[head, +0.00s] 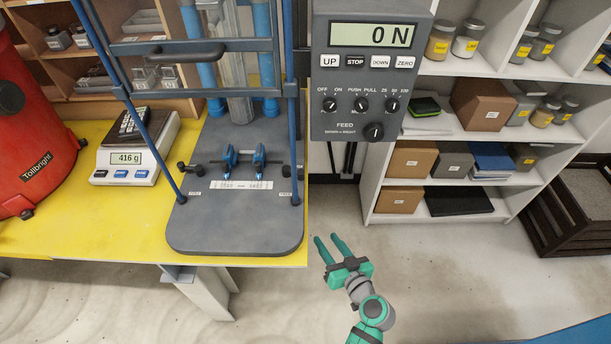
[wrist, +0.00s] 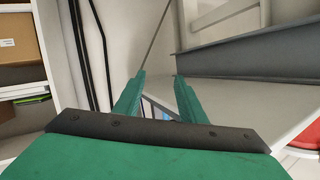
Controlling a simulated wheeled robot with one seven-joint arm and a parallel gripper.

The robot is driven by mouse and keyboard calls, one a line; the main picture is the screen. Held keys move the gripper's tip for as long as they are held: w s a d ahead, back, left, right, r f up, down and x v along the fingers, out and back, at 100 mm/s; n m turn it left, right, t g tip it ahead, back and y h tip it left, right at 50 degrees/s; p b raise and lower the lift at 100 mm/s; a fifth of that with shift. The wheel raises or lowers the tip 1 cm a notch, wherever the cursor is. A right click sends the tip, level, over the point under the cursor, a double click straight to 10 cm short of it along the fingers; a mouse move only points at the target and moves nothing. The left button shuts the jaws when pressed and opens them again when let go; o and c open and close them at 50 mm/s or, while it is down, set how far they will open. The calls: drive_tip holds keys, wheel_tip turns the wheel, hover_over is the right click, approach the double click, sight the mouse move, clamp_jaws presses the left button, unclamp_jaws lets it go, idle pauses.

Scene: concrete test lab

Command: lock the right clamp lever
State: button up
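Two small blue clamp levers stand side by side on the grey base of the test machine in the head view, behind a white labelled strip (head: 242,184). The right clamp lever (head: 259,158) and the left clamp lever (head: 230,158) both look upright; their exact lock state is too small to tell. My green gripper (head: 327,241) is in front of the table, right of the grey base (head: 235,235) and apart from the levers. Its two fingers also show in the wrist view (wrist: 158,92), spread with nothing between them. No lever shows in the wrist view.
A control box (head: 368,70) reading 0 N hangs right of the machine. Blue posts and a raised guard frame (head: 200,50) rise around the clamps. A scale (head: 137,160) reading 416 g and a red container (head: 35,130) stand left.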

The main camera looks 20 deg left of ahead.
drive_tip(key=w+r+n+g+y, duration=0.2)
drive_tip(key=w+r+n+y, duration=0.15)
drive_tip(key=r, duration=0.45)
drive_tip(key=w+r+n+g+y, duration=0.2)
drive_tip(key=w+r+n+y, duration=0.15)
drive_tip(key=r, duration=0.45)
drive_tip(key=shift+n, duration=0.4)
drive_tip(key=x, duration=1.1)
drive_tip(key=shift+s+a+f, duration=0.1)
drive_tip(key=shift+s+f, duration=0.15)
drive_tip(key=shift+f, duration=0.05)
